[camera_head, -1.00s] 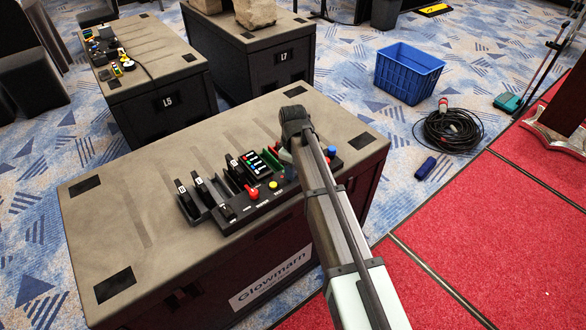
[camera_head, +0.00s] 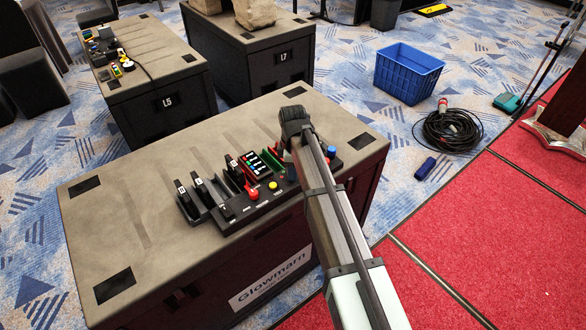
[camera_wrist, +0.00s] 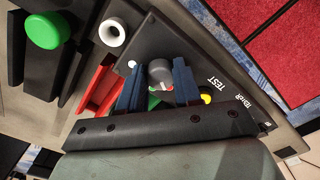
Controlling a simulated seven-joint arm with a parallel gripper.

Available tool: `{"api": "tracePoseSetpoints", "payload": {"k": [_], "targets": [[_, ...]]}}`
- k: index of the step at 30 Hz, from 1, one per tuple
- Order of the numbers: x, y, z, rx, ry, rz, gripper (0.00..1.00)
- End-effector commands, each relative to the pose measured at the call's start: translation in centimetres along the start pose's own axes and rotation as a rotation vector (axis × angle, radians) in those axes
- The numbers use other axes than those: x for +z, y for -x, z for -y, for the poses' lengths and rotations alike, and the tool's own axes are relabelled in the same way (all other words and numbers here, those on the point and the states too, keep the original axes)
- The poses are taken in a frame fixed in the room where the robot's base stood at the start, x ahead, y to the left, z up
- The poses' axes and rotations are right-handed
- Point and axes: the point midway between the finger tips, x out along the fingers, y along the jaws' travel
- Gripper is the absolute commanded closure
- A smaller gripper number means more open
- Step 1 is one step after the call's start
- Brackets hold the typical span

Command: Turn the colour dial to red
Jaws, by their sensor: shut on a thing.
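The colour dial is a grey round knob (camera_wrist: 160,72) with a pale pointer line, in the middle of the wrist view. It stands on a dark panel, with bits of green and red showing beside it. My gripper (camera_wrist: 158,78) has its two blue fingers on either side of the knob, shut on it. In the head view my gripper (camera_head: 291,168) is down at the control panel (camera_head: 258,207) on the crate, and it hides the dial there. Which colour the pointer faces is too small to tell.
A red button (camera_head: 252,194), a yellow button (camera_head: 272,185) and a blue knob (camera_head: 331,151) sit close by. Black sliders (camera_head: 187,202) stand to the left. The crate top (camera_head: 130,220) is clear at left. A blue basket (camera_head: 408,72) stands on the floor behind.

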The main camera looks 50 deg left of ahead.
Motion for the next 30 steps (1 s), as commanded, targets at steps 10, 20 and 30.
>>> {"api": "tracePoseSetpoints", "payload": {"k": [10, 20, 30], "targets": [[0.0, 0.0, 0.0, 0.000, -0.001, 0.000, 0.58], [0.0, 0.0, 0.0, 0.000, -0.001, 0.000, 0.41], [0.0, 2.1, -0.1, 0.002, -0.001, -0.001, 0.41]]}}
